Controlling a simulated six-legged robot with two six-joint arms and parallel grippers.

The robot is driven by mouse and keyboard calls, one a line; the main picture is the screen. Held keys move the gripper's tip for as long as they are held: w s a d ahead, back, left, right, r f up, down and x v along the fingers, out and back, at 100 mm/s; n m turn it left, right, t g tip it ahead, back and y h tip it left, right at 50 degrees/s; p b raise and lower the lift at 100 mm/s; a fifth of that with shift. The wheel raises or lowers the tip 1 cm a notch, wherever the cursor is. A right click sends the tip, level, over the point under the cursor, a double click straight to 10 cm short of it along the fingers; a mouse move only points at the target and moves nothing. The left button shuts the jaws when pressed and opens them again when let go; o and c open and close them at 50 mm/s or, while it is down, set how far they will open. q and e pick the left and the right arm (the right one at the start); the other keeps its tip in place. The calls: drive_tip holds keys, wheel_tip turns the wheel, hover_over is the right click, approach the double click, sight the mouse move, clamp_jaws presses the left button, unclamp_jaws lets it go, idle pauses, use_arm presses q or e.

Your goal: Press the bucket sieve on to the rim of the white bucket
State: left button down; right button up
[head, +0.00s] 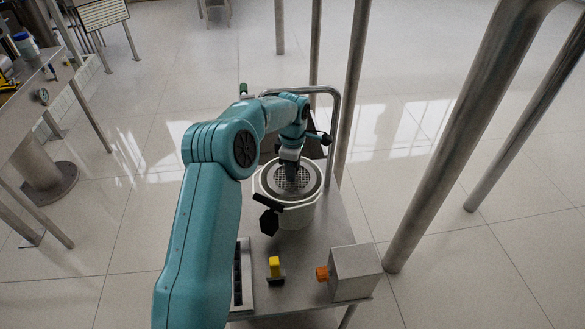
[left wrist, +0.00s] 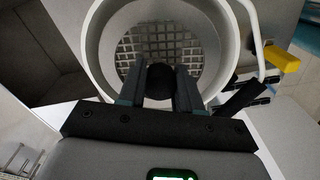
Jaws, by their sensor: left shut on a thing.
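The white bucket (head: 296,217) stands upright on a small metal cart in the head view. The bucket sieve (head: 304,181), a round grey ring with a mesh, lies at the bucket's mouth. My left gripper (head: 291,172) comes down over the mesh from above. In the left wrist view its two fingers (left wrist: 160,88) are closed on a dark round knob in front of the sieve's mesh (left wrist: 187,48). The pale bucket rim (left wrist: 232,45) curves around the sieve there. Whether the sieve is fully seated on the rim I cannot tell. My right gripper is not in view.
Two black handle-like parts (head: 269,221) stick out at the bucket's near left. A yellow part (head: 274,266) and a grey box with an orange knob (head: 322,273) are on the cart's near end. A bent metal rail (head: 336,110) rises behind. Thick metal posts stand to the right.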

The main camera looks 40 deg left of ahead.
use_arm(q)
drive_tip(key=shift+f, duration=0.25)
drive_tip(key=shift+f+b, duration=0.45)
drive_tip(key=shift+f, duration=0.15)
drive_tip(key=c, duration=0.7)
unclamp_jaws()
wheel_tip(320, 180, up, 7)
drive_tip(key=shift+r+b, duration=0.1)
drive_tip(key=shift+b, duration=0.5)
wheel_tip(320, 180, up, 13)
drive_tip(key=p, duration=0.5)
drive_tip(key=shift+p, duration=0.4)
